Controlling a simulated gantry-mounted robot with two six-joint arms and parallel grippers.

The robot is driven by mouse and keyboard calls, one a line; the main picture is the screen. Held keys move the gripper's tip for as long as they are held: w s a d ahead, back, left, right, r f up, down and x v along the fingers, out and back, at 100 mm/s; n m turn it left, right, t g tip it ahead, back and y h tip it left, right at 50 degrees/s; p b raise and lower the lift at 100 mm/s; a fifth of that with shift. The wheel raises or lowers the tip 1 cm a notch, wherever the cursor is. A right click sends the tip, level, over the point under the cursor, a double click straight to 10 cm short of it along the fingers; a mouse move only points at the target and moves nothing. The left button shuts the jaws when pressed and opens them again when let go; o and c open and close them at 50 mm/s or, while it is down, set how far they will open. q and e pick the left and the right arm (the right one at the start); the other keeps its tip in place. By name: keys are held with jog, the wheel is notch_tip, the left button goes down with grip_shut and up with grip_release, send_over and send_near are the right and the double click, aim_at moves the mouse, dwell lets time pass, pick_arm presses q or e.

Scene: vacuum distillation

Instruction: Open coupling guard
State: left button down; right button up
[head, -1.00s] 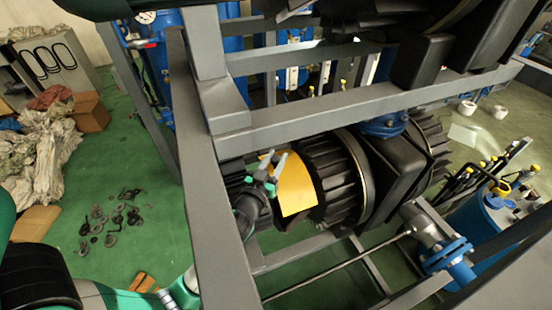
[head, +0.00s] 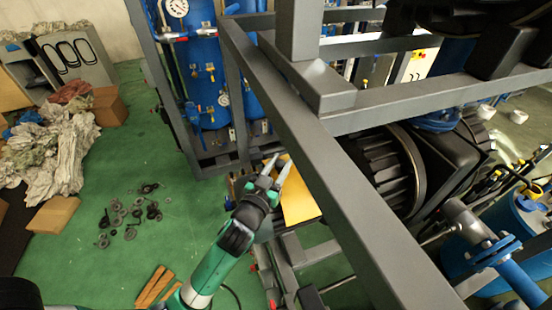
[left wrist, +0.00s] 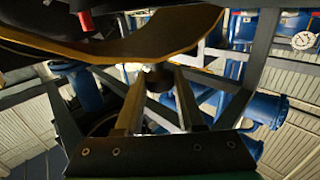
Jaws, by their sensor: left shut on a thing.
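The coupling guard (head: 298,203) is a curved yellow sheet, partly hidden behind the grey frame beam in the head view. My left gripper (head: 277,168) is at its upper left edge. In the left wrist view the guard's curved yellow edge (left wrist: 150,47) spans the top. A short dark knob (left wrist: 158,76) at that edge sits between the fingertips of my left gripper (left wrist: 159,86), which is shut on it. How far the guard is swung is hard to tell. My right gripper is not in view.
Grey frame beams (head: 335,165) cross close in front of the guard. A black ribbed machine (head: 390,165) stands to its right. Blue vessels (head: 205,75) stand behind. Loose dark parts (head: 130,212) and wooden pieces (head: 153,287) lie on the green floor at left.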

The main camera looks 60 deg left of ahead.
pick_arm(q)
jog(key=shift+s, duration=0.35)
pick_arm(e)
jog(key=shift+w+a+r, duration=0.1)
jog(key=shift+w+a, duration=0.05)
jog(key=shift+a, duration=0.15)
pick_arm(q)
jog(key=c, duration=0.5)
grip_release()
jog(key=b+v, duration=0.2)
jog(key=v, duration=0.9)
jog(key=shift+s+d+b, duration=0.2)
jog(key=shift+b, duration=0.1)
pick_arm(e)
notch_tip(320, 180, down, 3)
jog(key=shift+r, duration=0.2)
